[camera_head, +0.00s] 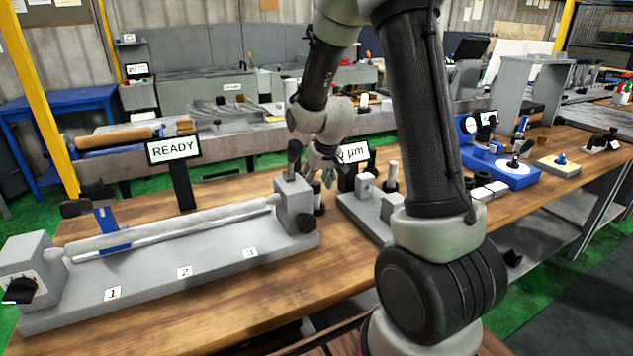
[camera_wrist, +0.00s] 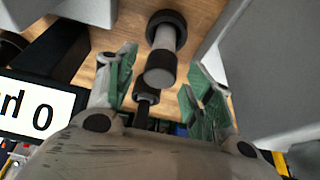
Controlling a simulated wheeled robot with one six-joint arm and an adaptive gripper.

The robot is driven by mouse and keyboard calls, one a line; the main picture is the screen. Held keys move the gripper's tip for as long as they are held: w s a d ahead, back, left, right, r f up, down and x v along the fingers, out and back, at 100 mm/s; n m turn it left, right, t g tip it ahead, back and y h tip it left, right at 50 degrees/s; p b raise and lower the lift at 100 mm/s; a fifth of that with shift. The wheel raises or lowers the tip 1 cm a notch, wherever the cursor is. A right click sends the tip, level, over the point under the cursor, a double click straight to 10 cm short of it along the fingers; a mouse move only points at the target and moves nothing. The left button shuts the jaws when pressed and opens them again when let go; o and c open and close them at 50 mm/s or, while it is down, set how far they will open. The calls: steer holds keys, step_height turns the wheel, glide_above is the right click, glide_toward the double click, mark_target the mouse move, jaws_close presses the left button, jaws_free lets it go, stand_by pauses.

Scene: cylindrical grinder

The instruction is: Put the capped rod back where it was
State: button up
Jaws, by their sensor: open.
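A capped rod (camera_wrist: 163,52), a light grey cylinder with a dark cap and a dark ring at its far end, shows in the wrist view between the green-padded fingers of my gripper (camera_wrist: 160,80). The fingers are spread, with a gap visible on both sides of it. In the head view, my gripper (camera_head: 324,168) is low over the wooden bench, just right of the grey end block of the grinder bed. A small dark-topped upright (camera_head: 317,194) stands under it there, probably the same rod; the gripper partly hides it.
The grey grinder bed (camera_head: 185,285), with a long bar (camera_head: 170,228) across it, lies left. A READY sign (camera_head: 173,150) stands behind it. Right of my gripper is a grey fixture (camera_head: 368,215) with upright pins. A µm display (camera_head: 353,153) stands close behind.

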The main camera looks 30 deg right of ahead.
steer(key=v, duration=1.2)
steer(key=s+r, duration=0.4)
steer(key=s, duration=0.8)
steer(key=s+r, duration=0.4)
steer(key=s, duration=0.9)
steer(key=shift+s+a, duration=0.15)
steer(key=shift+a, duration=0.15)
steer(key=shift+r, duration=0.1)
